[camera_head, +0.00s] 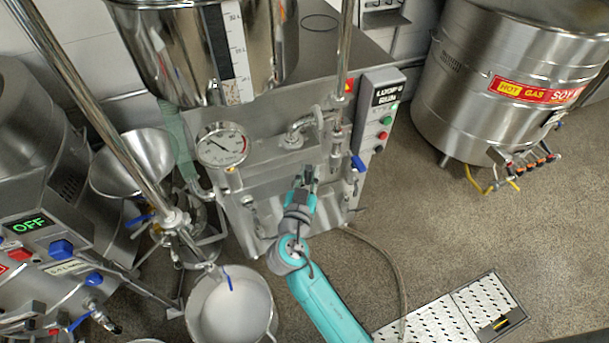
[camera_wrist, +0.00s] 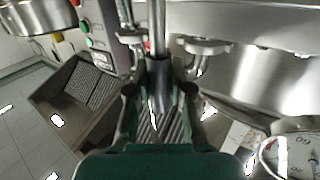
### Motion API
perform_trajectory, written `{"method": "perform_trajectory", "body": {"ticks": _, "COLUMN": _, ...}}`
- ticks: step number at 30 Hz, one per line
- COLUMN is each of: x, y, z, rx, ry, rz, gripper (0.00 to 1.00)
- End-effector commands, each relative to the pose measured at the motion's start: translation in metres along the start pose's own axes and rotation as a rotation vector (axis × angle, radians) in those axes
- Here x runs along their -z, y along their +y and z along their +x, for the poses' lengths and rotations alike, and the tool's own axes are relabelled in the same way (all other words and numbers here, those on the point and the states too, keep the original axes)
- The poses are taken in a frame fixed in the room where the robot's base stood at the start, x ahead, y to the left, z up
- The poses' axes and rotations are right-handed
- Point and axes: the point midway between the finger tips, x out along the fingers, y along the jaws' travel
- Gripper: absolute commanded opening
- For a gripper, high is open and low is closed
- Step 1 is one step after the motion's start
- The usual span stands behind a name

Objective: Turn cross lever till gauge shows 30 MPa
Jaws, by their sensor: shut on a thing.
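The round white pressure gauge (camera_head: 222,145) is on the front of the steel machine. Its dark needle points to the upper left; the numbers are too small to read. Part of the gauge dial also shows at the lower right of the wrist view (camera_wrist: 286,158). My gripper (camera_head: 304,172) is at the machine's front, below and right of the gauge. In the wrist view, my gripper (camera_wrist: 160,100) is shut on a metal rod with a dark grip (camera_wrist: 158,72), which looks like an arm of the cross lever. In the head view, my gripper mostly hides the lever.
A control box with green and red buttons (camera_head: 385,120) is right of the lever. A blue-handled valve (camera_head: 357,162) is close to my gripper's right. A bucket of white material (camera_head: 232,310) stands at lower left. A steel tank (camera_head: 510,90) stands at right, with open floor before it.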

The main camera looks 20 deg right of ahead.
Motion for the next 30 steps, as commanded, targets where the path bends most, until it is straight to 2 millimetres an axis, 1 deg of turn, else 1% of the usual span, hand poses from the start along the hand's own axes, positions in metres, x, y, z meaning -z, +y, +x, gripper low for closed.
{"method": "perform_trajectory", "body": {"ticks": 1, "x": 0.000, "y": 0.005, "z": 0.003, "rx": -0.002, "ry": -0.020, "rz": 0.030, "gripper": 0.00}}
{"method": "perform_trajectory", "body": {"ticks": 6, "x": -0.001, "y": 0.013, "z": 0.009, "rx": 0.003, "ry": -0.075, "rz": 0.113, "gripper": 0.00}}
{"method": "perform_trajectory", "body": {"ticks": 18, "x": -0.001, "y": 0.014, "z": 0.010, "rx": 0.007, "ry": -0.094, "rz": 0.140, "gripper": 0.00}}
{"method": "perform_trajectory", "body": {"ticks": 19, "x": -0.001, "y": 0.014, "z": 0.010, "rx": 0.007, "ry": -0.094, "rz": 0.140, "gripper": 0.25}}
{"method": "perform_trajectory", "body": {"ticks": 20, "x": -0.001, "y": 0.014, "z": 0.010, "rx": 0.007, "ry": -0.094, "rz": 0.139, "gripper": 0.33}}
{"method": "perform_trajectory", "body": {"ticks": 21, "x": -0.001, "y": 0.014, "z": 0.010, "rx": 0.007, "ry": -0.094, "rz": 0.139, "gripper": 0.43}}
{"method": "perform_trajectory", "body": {"ticks": 22, "x": -0.001, "y": 0.014, "z": 0.010, "rx": 0.007, "ry": -0.094, "rz": 0.139, "gripper": 0.46}}
{"method": "perform_trajectory", "body": {"ticks": 30, "x": -0.001, "y": 0.014, "z": 0.009, "rx": 0.007, "ry": -0.093, "rz": 0.139, "gripper": 0.46}}
